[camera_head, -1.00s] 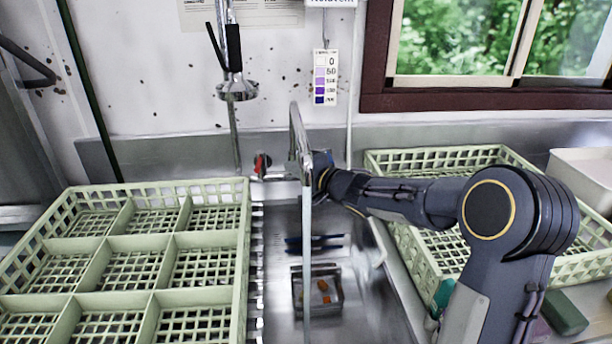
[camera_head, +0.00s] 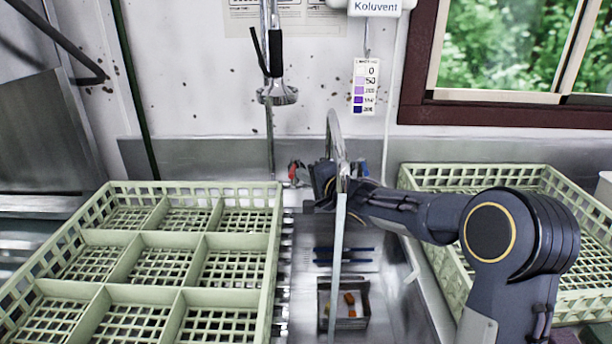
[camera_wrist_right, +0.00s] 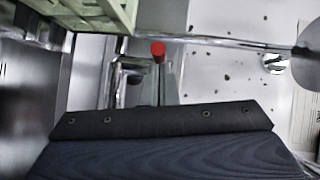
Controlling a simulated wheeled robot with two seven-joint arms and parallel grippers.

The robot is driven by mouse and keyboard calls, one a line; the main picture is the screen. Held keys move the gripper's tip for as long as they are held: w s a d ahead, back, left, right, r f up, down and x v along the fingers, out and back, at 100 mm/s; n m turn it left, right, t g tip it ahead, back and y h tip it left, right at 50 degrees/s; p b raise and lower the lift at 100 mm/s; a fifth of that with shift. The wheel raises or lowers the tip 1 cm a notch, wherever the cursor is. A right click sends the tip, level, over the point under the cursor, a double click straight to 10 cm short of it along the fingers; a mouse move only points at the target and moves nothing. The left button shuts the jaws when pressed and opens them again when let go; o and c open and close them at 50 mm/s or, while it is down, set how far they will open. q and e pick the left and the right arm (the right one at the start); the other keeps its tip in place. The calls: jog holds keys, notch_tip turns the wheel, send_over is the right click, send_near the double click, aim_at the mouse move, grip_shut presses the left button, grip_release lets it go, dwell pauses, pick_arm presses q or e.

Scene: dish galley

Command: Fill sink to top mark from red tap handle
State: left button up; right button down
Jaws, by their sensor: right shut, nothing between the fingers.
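The red tap handle (camera_head: 293,172) is at the back of the sink, left of the tall arched spout (camera_head: 334,125). My right gripper (camera_head: 316,185) is shut and empty, just right of the red handle and partly behind the spout. In the right wrist view the red handle (camera_wrist_right: 158,50) shows beyond the dark gripper (camera_wrist_right: 160,115); contact cannot be told. A blue handle (camera_head: 363,168) is right of the spout. A pale vertical strip runs below the spout; I cannot tell whether it is water. The sink (camera_head: 385,290) level and top mark are not clear. My left gripper is not in view.
A green divided rack (camera_head: 175,238) stands left of the sink, another green rack (camera_head: 420,180) right. A small basket (camera_head: 343,322) with orange pieces and blue utensils (camera_head: 345,255) are in the sink. A spray head (camera_head: 277,95) hangs above, left of the spout.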

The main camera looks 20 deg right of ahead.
aim_at(291, 175)
jog(key=shift+a, duration=0.1)
jog(key=a+p, duration=0.2)
jog(key=a, duration=0.1)
jog(key=shift+w, duration=0.2)
jog(key=shift+w+a+b, duration=0.2)
jog(key=shift+w+a, duration=0.25)
jog(key=shift+a, duration=0.3)
jog(key=shift+w+a+b, duration=0.15)
jog(key=shift+w+a, duration=0.3)
jog(key=shift+a, duration=0.25)
jog(key=shift+w, duration=0.1)
